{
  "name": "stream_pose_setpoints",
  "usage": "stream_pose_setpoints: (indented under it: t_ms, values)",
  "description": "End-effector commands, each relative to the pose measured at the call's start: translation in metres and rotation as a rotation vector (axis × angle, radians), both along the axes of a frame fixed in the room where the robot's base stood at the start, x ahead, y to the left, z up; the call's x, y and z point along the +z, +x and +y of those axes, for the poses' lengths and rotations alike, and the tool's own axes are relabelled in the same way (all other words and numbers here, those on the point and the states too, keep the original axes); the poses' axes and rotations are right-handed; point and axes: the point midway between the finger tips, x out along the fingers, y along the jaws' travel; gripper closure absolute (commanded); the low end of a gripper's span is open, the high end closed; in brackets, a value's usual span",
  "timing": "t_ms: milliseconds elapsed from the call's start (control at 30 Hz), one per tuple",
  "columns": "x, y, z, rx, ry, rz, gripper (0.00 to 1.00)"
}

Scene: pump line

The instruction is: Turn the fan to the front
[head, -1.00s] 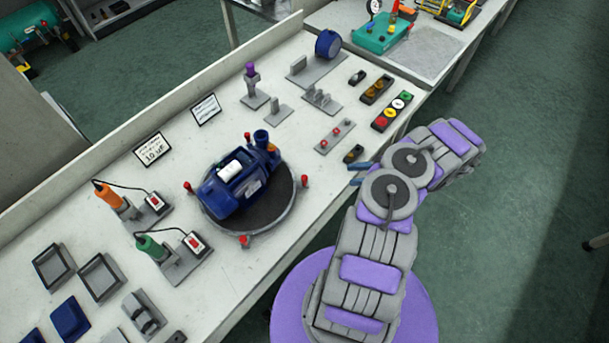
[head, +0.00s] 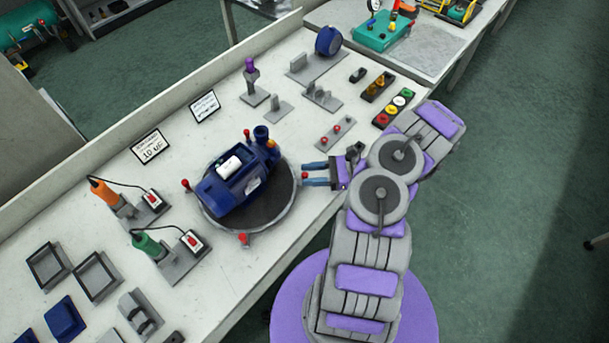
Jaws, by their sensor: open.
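A blue pump with a motor (head: 237,185) lies on a round dark turntable (head: 268,212) on the bench. Its ribbed motor body points lower left and its pump end with a dark blue port (head: 261,133) points upper right. I cannot make out the fan itself. Red-topped pegs stand around the turntable rim, at the left (head: 186,185), front (head: 243,239), back (head: 247,133) and right (head: 304,176). My gripper (head: 304,174) is open at the turntable's right side, its two blue fingers pointing left. The right peg shows between the fingertips; contact cannot be told.
Orange (head: 104,192) and green (head: 149,246) tools stand left of the turntable. A grey plate with small red knobs (head: 335,134) and a coloured button box (head: 395,107) lie behind my gripper. A blue round part (head: 328,41) stands at the back. Two signs (head: 151,146) lie behind the pump.

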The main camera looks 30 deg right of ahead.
Motion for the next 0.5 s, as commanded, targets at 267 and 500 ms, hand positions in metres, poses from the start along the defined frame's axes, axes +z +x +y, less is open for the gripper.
stream_pose_setpoints:
  t_ms: [267,500]
  values:
    - [-0.001,0.010,0.017,-0.001,-0.001,0.000,0.55]
    - [-0.001,0.010,0.018,-0.001,-0.002,0.001,0.55]
